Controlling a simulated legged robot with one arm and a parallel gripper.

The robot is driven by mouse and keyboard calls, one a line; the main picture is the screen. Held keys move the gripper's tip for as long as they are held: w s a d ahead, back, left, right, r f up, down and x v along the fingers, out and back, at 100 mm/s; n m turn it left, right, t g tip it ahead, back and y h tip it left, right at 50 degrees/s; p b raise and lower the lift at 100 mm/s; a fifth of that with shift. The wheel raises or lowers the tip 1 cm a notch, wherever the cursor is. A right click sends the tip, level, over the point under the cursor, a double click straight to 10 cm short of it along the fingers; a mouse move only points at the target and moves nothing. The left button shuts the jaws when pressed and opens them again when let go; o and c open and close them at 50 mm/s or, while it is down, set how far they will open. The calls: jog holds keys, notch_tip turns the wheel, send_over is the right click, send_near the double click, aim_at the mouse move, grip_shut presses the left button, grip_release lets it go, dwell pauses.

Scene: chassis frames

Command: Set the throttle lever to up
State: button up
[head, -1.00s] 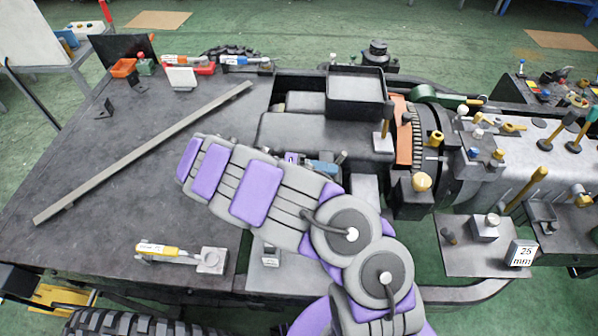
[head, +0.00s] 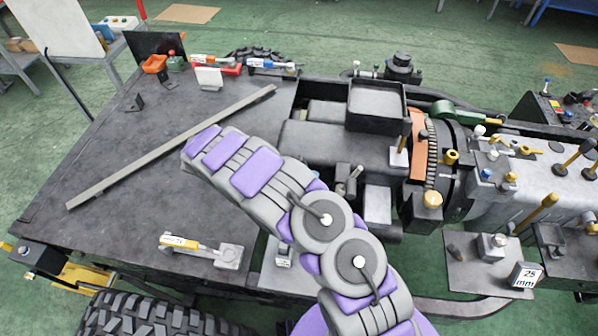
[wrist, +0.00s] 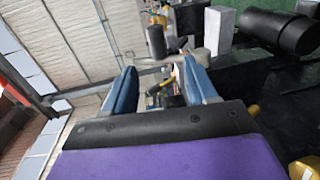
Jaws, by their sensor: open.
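I cannot tell for sure which lever is the throttle lever; no label for it is readable. Candidates are a yellow-handled lever (head: 180,242) lying near the front edge of the dark deck, and several yellow-tipped levers on the machine, such as an angled yellow handle (head: 537,212). My gripper (wrist: 160,68) shows in the wrist view with its two blue fingers apart and nothing held between them. Beyond the fingers is a small yellow part (wrist: 163,84), blurred and apart from them.
A long grey bar (head: 172,147) lies across the deck (head: 110,215). A black open tray (head: 377,103) stands above the engine parts. A plate marked 25 mm (head: 527,275) is at the right. A large tyre (head: 150,315) is at the front left.

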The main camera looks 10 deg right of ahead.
jog(key=p+v, duration=0.1)
jog(key=p, duration=0.4)
jog(key=shift+w+a+r, duration=0.1)
jog(key=shift+a+r, duration=0.15)
jog(key=shift+a, duration=0.1)
jog(key=shift+f+p, duration=0.1)
jog(key=shift+p, duration=0.75)
